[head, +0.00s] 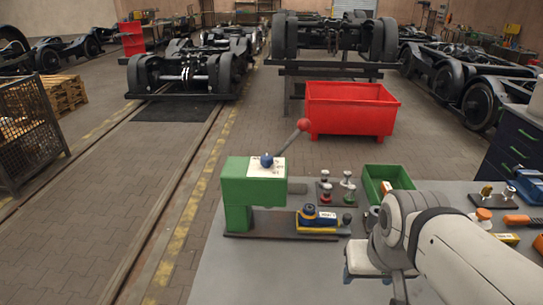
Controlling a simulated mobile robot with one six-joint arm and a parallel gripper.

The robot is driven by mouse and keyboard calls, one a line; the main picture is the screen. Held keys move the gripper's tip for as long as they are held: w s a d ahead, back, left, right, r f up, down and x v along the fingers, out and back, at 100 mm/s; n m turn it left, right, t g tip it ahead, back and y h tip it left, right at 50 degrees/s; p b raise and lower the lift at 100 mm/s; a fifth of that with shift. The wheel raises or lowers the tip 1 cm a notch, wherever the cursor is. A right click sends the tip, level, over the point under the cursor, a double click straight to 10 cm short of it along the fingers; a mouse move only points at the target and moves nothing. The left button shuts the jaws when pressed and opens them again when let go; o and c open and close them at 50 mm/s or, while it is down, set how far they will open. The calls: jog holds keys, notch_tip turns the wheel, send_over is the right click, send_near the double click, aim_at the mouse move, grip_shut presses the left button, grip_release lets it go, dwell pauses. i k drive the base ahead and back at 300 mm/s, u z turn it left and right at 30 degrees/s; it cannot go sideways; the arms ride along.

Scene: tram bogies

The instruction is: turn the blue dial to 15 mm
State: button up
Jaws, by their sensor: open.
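The blue dial (267,160) is a small round knob on a white scale plate (258,170). The plate sits on top of a green press (238,195) on the grey workbench. Small marks show around the dial, but they are too small to read, so I cannot tell its setting. My gripper (385,285) hangs at the lower edge of the head view, to the right of the press and well apart from the dial. My own arm and the frame edge hide much of it. It is open, and I see nothing between its fingers.
A lever with a red ball (303,124) rises right behind the dial. A yellow and blue device (317,220) lies on the press base. Several small stamps (337,190) and a green bin (386,182) stand right of it. The bench front left (235,275) is clear.

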aim_at(266, 161)
jog(key=u, duration=0.1)
jog(key=k, duration=0.55)
jog(key=z, duration=2.05)
jog(key=k, duration=0.9)
jog(key=u, duration=1.9)
jog(key=i, duration=1)
jog(key=u, duration=0.05)
